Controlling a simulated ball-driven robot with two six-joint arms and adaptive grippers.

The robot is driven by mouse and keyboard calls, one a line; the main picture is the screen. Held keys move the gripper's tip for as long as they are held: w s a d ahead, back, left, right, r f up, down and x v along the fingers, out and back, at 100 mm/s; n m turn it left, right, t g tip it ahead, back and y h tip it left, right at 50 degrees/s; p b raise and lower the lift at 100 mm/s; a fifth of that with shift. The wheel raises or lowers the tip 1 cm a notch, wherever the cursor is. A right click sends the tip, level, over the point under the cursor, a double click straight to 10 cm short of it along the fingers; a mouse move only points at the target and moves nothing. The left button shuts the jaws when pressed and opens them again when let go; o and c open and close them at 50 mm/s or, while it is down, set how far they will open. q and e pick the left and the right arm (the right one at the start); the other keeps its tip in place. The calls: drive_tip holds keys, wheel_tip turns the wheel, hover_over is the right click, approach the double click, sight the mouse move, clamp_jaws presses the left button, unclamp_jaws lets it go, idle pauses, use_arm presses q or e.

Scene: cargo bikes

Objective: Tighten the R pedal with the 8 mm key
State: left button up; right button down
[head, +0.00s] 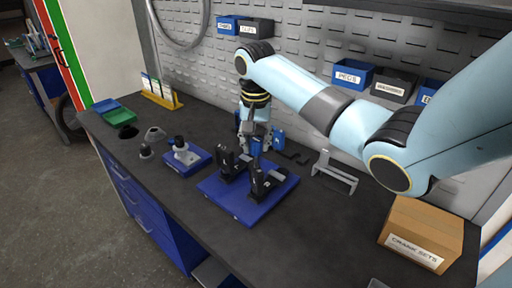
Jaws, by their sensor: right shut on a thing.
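Two black pedal-like parts stand upright on a blue base plate (228,205) on the bench, a left one (231,166) and a right one (267,183). No lettering shows which is the R pedal. My right gripper (255,150) points down just behind and between them, low over the plate's back edge. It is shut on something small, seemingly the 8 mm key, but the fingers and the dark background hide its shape. I cannot tell whether it touches a pedal. Dark angled pieces (298,157) lie on the bench right of the gripper. My left gripper is not in view.
A small blue block with a grey fitting (186,154) stands left of the plate. A grey bracket (335,172) and a "crank sets" box (420,234) are to the right. Labelled bins (352,74) line the back. The front bench is clear.

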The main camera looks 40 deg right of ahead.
drive_tip(key=shift+r, duration=0.5)
drive_tip(key=shift+r, duration=2.55)
drive_tip(key=shift+a+f, duration=0.1)
